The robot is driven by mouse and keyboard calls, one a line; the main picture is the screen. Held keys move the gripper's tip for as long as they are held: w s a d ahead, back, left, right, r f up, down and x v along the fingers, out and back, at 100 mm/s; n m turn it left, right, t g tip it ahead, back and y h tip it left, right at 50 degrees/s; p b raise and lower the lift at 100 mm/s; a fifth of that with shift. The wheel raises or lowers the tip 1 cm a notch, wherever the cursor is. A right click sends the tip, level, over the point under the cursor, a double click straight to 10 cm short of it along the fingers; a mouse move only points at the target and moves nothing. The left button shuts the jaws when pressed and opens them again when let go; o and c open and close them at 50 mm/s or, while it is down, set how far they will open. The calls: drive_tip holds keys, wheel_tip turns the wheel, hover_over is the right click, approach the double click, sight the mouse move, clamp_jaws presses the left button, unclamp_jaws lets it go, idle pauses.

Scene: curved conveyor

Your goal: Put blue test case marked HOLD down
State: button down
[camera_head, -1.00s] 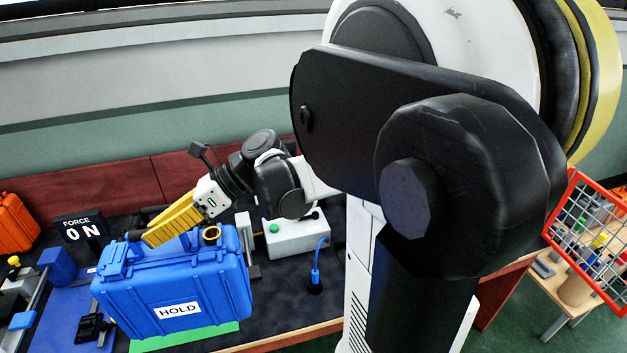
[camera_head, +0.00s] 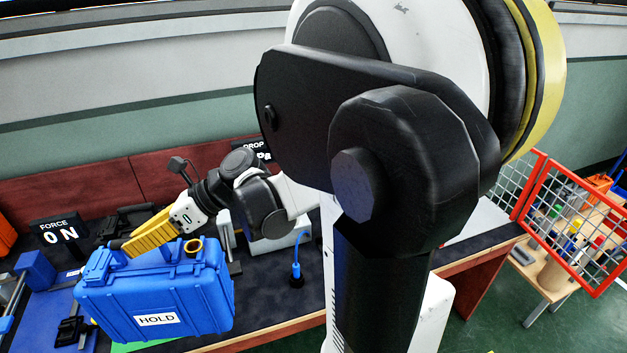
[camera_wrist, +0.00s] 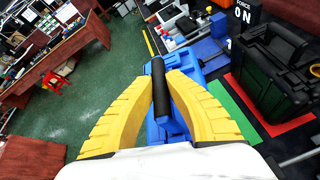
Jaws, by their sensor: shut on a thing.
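The blue test case (camera_head: 158,297) with the white HOLD label (camera_head: 157,319) hangs from my gripper (camera_head: 128,248) in the head view, about upright. My yellow fingers are shut on its handle. In the wrist view my gripper (camera_wrist: 162,78) closes around a black handle bar (camera_wrist: 161,95), with part of the blue case (camera_wrist: 186,66) behind it. A sliver of green mat (camera_head: 132,347) shows below the case in the head view. The gap between case and bench cannot be judged.
A FORCE display (camera_head: 60,233) reading 0 N stands at the left. A black case (camera_wrist: 270,75) sits near a red mat (camera_wrist: 243,92) and a green mat (camera_wrist: 228,108). A blue plug on a cable (camera_head: 296,268) is right of the case. A red mesh fence (camera_head: 575,225) stands at the right.

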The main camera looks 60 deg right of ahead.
drive_tip(key=w+f+m+t+h, duration=0.1)
drive_tip(key=f, duration=0.1)
drive_tip(key=w+f+m+h+b, duration=0.1)
drive_tip(key=w+f+m+t+h+b, duration=0.1)
drive_tip(key=w+f, duration=0.1)
drive_tip(key=shift+f+m+t, duration=0.3)
drive_tip(key=shift+w+f+m+t+h+b, duration=0.6)
drive_tip(key=shift+m+h, duration=0.3)
drive_tip(key=shift+w+d+f+m+h+b, duration=0.15)
drive_tip(key=shift+w+m+h+b, duration=0.25)
drive_tip(key=shift+m+h, duration=0.25)
